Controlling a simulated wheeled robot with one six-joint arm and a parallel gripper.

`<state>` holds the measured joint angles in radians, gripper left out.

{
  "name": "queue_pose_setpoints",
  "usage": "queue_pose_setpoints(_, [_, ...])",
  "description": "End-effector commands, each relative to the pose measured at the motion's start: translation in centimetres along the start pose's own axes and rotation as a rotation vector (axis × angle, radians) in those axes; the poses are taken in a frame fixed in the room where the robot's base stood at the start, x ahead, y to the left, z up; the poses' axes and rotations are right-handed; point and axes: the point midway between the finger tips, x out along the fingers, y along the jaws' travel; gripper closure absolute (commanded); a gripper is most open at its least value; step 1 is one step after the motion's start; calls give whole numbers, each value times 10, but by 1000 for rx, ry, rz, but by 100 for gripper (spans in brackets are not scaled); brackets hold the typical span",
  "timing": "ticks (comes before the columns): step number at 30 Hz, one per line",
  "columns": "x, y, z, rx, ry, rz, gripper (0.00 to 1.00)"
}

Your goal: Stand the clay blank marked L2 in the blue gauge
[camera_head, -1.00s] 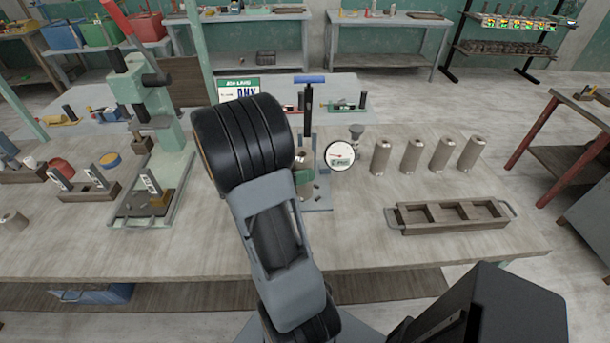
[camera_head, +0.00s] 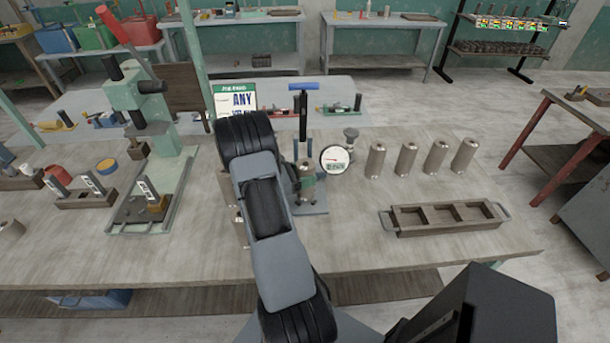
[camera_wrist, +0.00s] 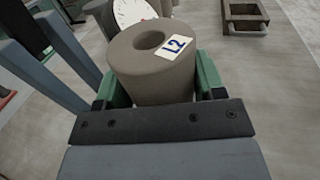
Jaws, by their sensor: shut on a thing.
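The L2 clay blank (camera_wrist: 150,70) is a grey-brown cylinder with a hole in its top and a white L2 label. My gripper (camera_wrist: 155,92) is shut on it, with a green finger on each side. In the head view, the blank (camera_head: 308,190) is partly hidden by my arm and the green fingers. The blue gauge has upright posts, a blue-handled rod (camera_head: 304,86), a round dial (camera_head: 335,158) and a blue-grey base (camera_head: 316,207). The blank is at the gauge, beside its posts (camera_wrist: 55,60). I cannot tell whether its bottom touches the base.
Several clay cylinders (camera_head: 407,158) stand in a row right of the gauge. An empty three-compartment wooden tray (camera_head: 443,232) lies in front of them. A green press (camera_head: 155,140) stands at the left. Some cylinders show behind my arm. The front right of the bench is clear.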

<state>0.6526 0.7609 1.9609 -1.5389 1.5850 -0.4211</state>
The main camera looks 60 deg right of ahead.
Motion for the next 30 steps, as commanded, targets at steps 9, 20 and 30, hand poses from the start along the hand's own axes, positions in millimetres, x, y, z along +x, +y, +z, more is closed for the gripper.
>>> queue_pose_setpoints(9, [0,0,-9,4,-2,0,80])
queue_pose_setpoints(20, [0,0,-13,2,0,0,30])
queue_pose_setpoints(30, [0,0,-13,2,0,0,11])
